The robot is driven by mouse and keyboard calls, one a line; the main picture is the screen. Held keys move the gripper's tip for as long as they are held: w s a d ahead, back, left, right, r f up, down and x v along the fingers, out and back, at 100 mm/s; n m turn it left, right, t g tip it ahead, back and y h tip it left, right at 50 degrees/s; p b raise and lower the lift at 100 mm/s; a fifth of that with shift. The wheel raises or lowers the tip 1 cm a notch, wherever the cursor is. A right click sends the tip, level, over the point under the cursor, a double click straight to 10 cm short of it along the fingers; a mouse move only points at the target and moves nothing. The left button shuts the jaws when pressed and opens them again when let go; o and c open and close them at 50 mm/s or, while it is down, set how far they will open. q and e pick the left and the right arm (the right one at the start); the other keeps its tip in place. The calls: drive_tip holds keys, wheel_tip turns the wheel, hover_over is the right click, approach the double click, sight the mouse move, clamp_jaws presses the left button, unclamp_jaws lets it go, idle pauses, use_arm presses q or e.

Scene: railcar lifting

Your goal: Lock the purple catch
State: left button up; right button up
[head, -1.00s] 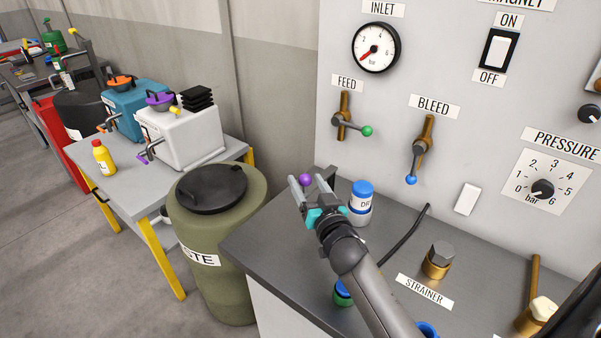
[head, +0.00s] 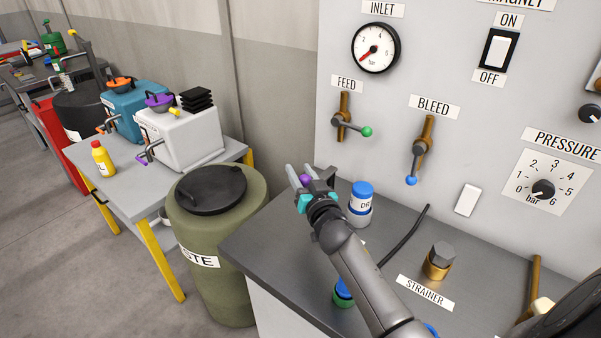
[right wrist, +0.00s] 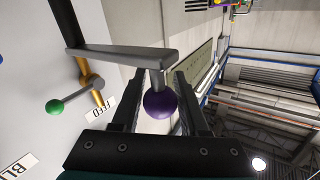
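The purple catch shows as a purple ball knob (head: 306,180) near the back left corner of the grey bench, at the panel's left edge. In the right wrist view the purple ball (right wrist: 160,104) hangs at the end of a grey lever arm (right wrist: 125,56). My right gripper (head: 308,174) is around the ball, with one finger on each side. In the right wrist view, my right gripper (right wrist: 160,98) looks open, with narrow gaps beside the ball; contact cannot be told. My left gripper is not in view.
A blue-capped white bottle (head: 361,203) stands close to the right of my right gripper. A green drum (head: 222,255) stands left of the bench. The panel carries the FEED lever (head: 352,127) and BLEED lever (head: 416,160). A strainer fitting (head: 439,261) stands on the bench.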

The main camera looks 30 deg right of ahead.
clamp_jaws()
idle(1.0)
